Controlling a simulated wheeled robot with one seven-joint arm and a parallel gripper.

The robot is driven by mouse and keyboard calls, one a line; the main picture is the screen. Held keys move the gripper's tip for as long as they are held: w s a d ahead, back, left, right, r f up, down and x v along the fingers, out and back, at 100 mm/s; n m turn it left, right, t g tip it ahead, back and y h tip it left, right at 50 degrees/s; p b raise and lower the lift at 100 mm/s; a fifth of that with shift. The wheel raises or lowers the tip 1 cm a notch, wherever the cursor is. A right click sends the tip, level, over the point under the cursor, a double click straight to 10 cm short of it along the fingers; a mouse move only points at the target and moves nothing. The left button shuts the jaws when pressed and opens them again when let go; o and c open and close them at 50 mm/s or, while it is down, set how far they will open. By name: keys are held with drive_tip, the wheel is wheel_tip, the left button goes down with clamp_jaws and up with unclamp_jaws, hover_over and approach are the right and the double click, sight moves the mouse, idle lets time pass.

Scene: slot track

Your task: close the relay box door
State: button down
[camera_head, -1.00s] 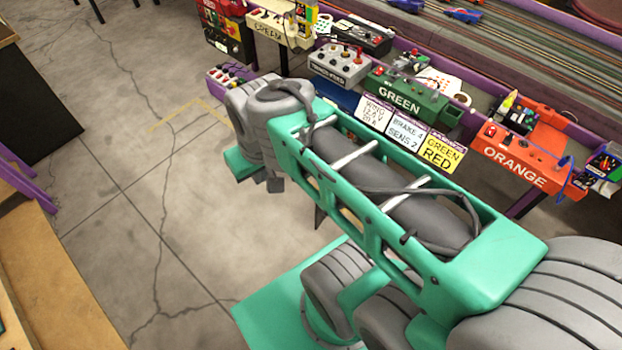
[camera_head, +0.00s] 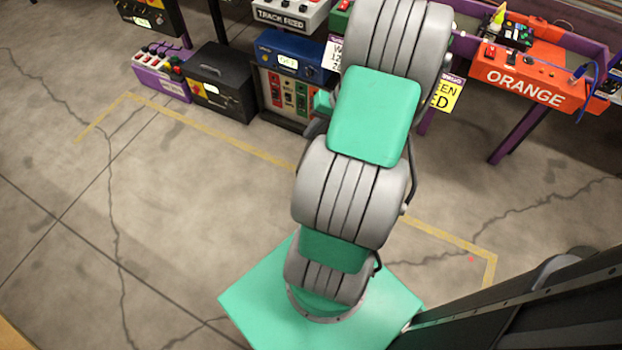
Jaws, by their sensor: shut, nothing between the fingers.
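I cannot tell for certain which thing is the relay box. Low by the track table, left of my arm, stand a black box (camera_head: 207,84) with a small pale label on its front, and a grey unit (camera_head: 285,97) with red and green panels. A blue box with a small display (camera_head: 289,54) sits at the top of the grey unit. No door shows clearly on any of them. My green and grey arm rises in the middle and covers what lies behind it. My gripper is not visible.
A purple box with knobs (camera_head: 161,74) stands left of the black box. The orange controller (camera_head: 532,72) is on the purple-edged table at the upper right. Yellow tape (camera_head: 210,132) marks the floor. Open concrete floor lies at the left.

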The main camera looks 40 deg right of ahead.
drive_tip(key=s+d+f+m+t+b, duration=0.2)
drive_tip(key=s+d+f, duration=0.2)
drive_tip(key=f, duration=0.3)
drive_tip(key=s+d+f+m+t+b, duration=0.2)
drive_tip(key=s+d+f, duration=0.15)
drive_tip(key=f, duration=0.35)
drive_tip(key=w+a+r+b+x, duration=0.1)
drive_tip(key=b+x, duration=0.3)
drive_tip(key=x, duration=0.8)
drive_tip(key=shift+w+r+b, duration=0.3)
drive_tip(key=shift+w+r, duration=0.1)
drive_tip(key=shift+w, duration=0.15)
drive_tip(key=shift+a, duration=0.15)
